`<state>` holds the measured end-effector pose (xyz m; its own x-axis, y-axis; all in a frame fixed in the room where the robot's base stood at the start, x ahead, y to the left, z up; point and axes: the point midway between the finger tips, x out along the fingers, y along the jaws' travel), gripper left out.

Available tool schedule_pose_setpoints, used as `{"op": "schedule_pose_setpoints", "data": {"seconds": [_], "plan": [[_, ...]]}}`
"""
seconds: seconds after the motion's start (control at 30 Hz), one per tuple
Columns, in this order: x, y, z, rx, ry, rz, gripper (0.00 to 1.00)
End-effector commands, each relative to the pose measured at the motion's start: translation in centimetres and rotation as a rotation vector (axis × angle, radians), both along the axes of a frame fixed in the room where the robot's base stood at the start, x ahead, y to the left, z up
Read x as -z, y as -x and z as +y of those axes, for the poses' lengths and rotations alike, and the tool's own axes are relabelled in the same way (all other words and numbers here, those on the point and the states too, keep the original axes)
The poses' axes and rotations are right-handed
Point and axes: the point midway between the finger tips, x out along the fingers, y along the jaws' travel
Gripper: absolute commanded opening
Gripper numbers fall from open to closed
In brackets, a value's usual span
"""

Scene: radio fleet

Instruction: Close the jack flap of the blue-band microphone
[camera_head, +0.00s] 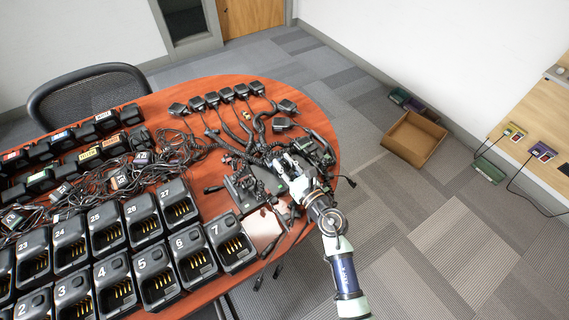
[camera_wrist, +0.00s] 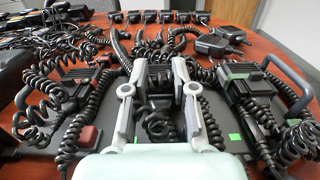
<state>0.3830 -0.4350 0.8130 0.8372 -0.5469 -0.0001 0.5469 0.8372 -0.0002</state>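My gripper (camera_head: 288,166) is low over the right end of the table, above a dark tray of microphones. In the wrist view its two grey fingers (camera_wrist: 160,68) point away with dark pads between them. A black microphone with coiled cord (camera_wrist: 160,127) shows below and between the fingers; I cannot tell whether they touch it. A microphone with red marks (camera_wrist: 80,85) lies to the left, and one with a green mark (camera_wrist: 250,85) to the right. I cannot make out a blue band or an open jack flap; the fingers and cords hide part of the middle.
Coiled cords crowd both sides of the fingers. The dark tray (camera_wrist: 205,135) has blue-grey handles at its sides. Several microphones (camera_head: 227,95) line the far table edge. Numbered chargers (camera_head: 196,252) fill the near left. A cardboard box (camera_head: 414,138) stands on the floor at the right.

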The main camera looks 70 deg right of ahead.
Motion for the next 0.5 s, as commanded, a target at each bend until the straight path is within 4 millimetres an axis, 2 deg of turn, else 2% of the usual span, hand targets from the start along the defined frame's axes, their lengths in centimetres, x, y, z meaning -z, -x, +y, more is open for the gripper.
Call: {"op": "schedule_pose_setpoints", "data": {"seconds": [0.27, 0.5], "plan": [[-0.6, -0.1, -0.1, 0.0, -0.009, 0.014, 0.0], [-1.4, -0.3, -0.2, 0.0, -0.072, 0.106, 0.0]]}}
